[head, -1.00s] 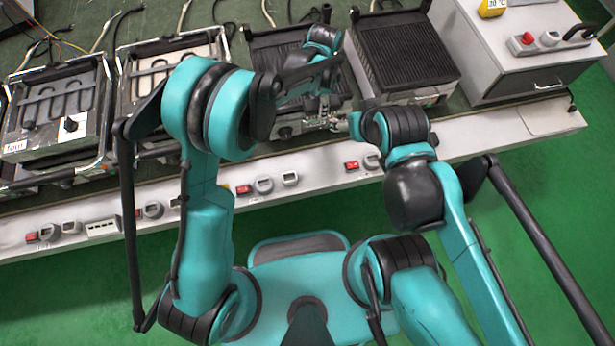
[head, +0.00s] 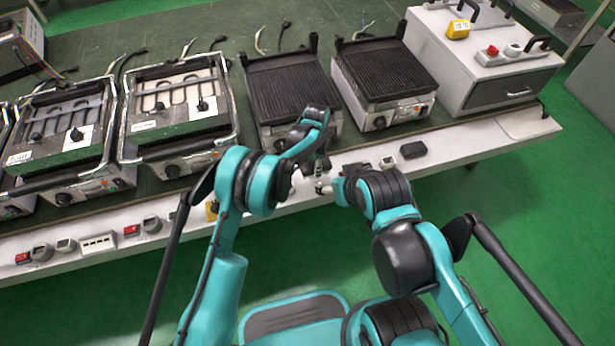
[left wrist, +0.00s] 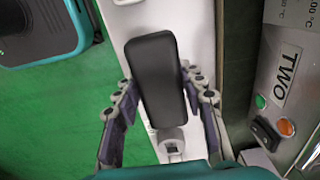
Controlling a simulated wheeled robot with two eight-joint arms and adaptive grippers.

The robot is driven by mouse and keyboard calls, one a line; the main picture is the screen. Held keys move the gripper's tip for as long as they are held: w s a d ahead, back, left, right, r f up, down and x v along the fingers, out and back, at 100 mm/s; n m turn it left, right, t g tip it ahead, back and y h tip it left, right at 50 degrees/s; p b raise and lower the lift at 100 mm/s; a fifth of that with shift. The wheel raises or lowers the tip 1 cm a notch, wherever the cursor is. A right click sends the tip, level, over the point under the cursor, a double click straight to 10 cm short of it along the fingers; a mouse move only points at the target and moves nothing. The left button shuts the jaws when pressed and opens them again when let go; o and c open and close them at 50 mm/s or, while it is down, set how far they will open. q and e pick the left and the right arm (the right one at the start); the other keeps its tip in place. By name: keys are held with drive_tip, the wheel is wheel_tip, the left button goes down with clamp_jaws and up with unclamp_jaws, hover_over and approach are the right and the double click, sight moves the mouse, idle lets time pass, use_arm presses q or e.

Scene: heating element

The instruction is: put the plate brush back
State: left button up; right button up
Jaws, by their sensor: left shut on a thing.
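My left gripper (left wrist: 160,100) is shut, with its jointed fingers on both sides of a dark, smooth block (left wrist: 157,75), which looks like the plate brush. The block is above the pale front strip of the bench. In the head view my left gripper (head: 320,172) is small, over the bench's front edge before the third grill; the brush cannot be made out there. My right arm ends close beside it, and its jaws are hidden.
The bench's front strip (head: 200,219) carries switches and sockets. A black block (head: 413,150) lies on it farther right. Two ribbed grills (head: 290,88) (head: 385,70) stand behind, with a grey cabinet (head: 480,65) at right. A panel marked TWO (left wrist: 285,75) is close.

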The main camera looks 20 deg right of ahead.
sight(308, 166)
use_arm(q)
drive_tip(key=shift+w+a+f+b, duration=0.35)
drive_tip(key=shift+w+a+f, duration=0.55)
drive_tip(key=shift+w+a, duration=0.1)
drive_tip(key=shift+s+f+b, duration=0.1)
drive_tip(key=shift+f+b, duration=0.85)
drive_tip(key=shift+f, duration=0.95)
drive_tip(key=shift+f, duration=0.15)
drive_tip(key=o, duration=1.3)
